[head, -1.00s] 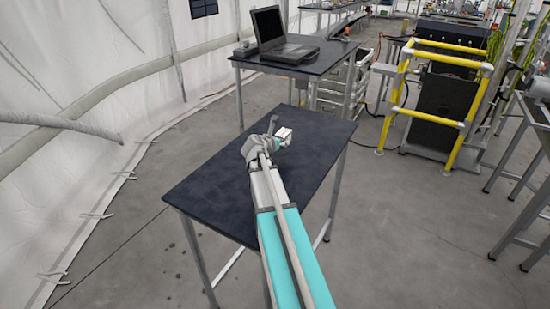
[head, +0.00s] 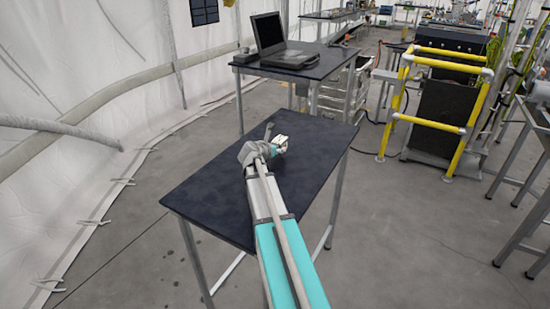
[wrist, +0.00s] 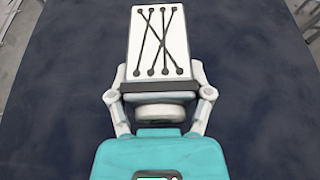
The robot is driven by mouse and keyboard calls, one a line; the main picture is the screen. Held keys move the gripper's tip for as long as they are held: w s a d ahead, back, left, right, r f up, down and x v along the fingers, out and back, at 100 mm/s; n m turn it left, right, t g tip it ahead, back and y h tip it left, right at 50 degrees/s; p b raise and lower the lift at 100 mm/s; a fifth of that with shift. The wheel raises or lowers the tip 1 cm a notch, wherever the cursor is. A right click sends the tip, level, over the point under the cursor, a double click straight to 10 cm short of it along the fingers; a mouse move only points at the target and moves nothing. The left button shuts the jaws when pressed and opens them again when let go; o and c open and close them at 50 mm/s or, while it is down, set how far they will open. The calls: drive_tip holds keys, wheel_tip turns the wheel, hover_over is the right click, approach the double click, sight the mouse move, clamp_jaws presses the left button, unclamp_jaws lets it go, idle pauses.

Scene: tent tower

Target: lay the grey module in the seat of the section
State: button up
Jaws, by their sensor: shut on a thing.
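The grey module (wrist: 158,40) is a pale box with crossed black lines on its face and a dark band at its near end. It lies between the two fingers of my gripper (wrist: 159,82), which is shut on it. In the head view my gripper (head: 277,146) is over the far part of a dark table, and the module shows small and pale at its tip. I cannot tell whether the module touches the tabletop. I cannot make out the section or its seat in either view.
The dark table (head: 215,190) is otherwise bare. Behind it stands another table (head: 322,66) with an open laptop (head: 285,50) and a small box. A yellow rail frame (head: 403,100) stands at the right. White tent wall runs along the left; grey floor between is open.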

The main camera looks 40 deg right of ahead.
sight(276, 159)
drive_tip(key=shift+f+b, duration=1.3)
drive_tip(key=shift+f, duration=0.3)
drive_tip(key=o, duration=1.3)
drive_tip(key=shift+o, duration=0.2)
drive_tip(key=shift+r, duration=0.1)
drive_tip(key=p+v, duration=0.4)
drive_tip(key=v, duration=0.7)
drive_tip(key=shift+r, duration=0.15)
drive_tip(key=shift+s+a+r+p, duration=0.1)
drive_tip(key=shift+a+p, duration=0.2)
drive_tip(key=shift+a, duration=0.15)
